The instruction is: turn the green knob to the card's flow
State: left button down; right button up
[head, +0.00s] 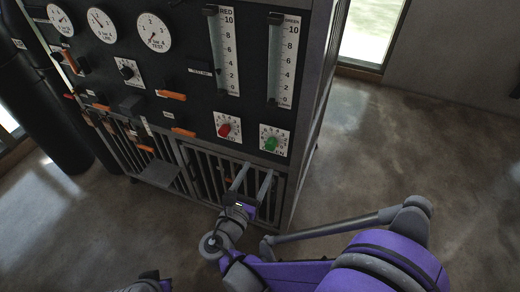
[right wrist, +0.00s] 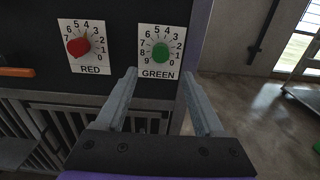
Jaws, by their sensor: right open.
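The green knob (head: 271,143) sits on a white numbered dial low on the black panel. In the right wrist view the green knob (right wrist: 160,52) is above a GREEN label; I cannot tell its exact setting. The green flow tube (head: 283,60), with a 0 to 10 scale, is above it; its reading is too small to tell. My right gripper (head: 252,178) is open and empty, below and in front of the knob, apart from it. Its fingers (right wrist: 160,80) spread to either side below the knob. I cannot make out a card.
The red knob (head: 229,127) with its dial is left of the green one, under the red flow tube (head: 223,50). Gauges (head: 154,32) and orange-handled levers (head: 171,95) fill the panel's left. A slatted grille (head: 205,177) is below.

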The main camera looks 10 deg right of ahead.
aim_at(270, 148)
jog(key=shift+x, duration=5.05)
jog(key=shift+r, duration=0.1)
grip_shut()
jog(key=shift+s, duration=0.1)
